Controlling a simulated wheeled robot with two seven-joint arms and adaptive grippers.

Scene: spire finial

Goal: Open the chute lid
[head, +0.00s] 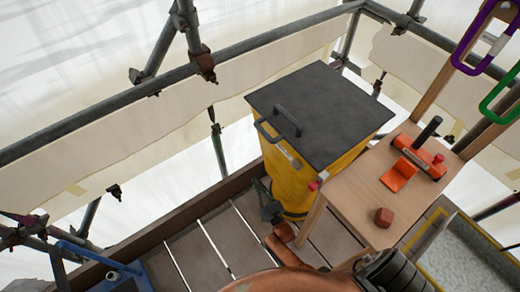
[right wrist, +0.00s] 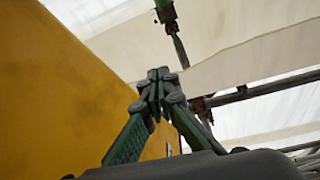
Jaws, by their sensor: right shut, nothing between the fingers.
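The yellow chute (head: 290,185) stands at the middle of the head view, with a flat dark grey lid (head: 325,110) lying closed on top. A dark bar handle (head: 288,121) sits near the lid's left edge, and a dark loop (head: 267,131) sticks out at that edge. My right gripper (head: 265,190) is low beside the chute's left side, below the lid. In the right wrist view its green fingers (right wrist: 157,78) meet at the tips, shut and empty, with the yellow chute wall (right wrist: 75,75) at the left. My left gripper is not in view.
A wooden table (head: 350,205) stands right of the chute, with an orange-red tool (head: 420,160), an orange bracket (head: 398,175) and a reddish block (head: 384,217). Purple (head: 486,38) and green (head: 500,98) carabiners hang at the right. Scaffold rails (head: 180,75) run behind the plank floor (head: 205,245).

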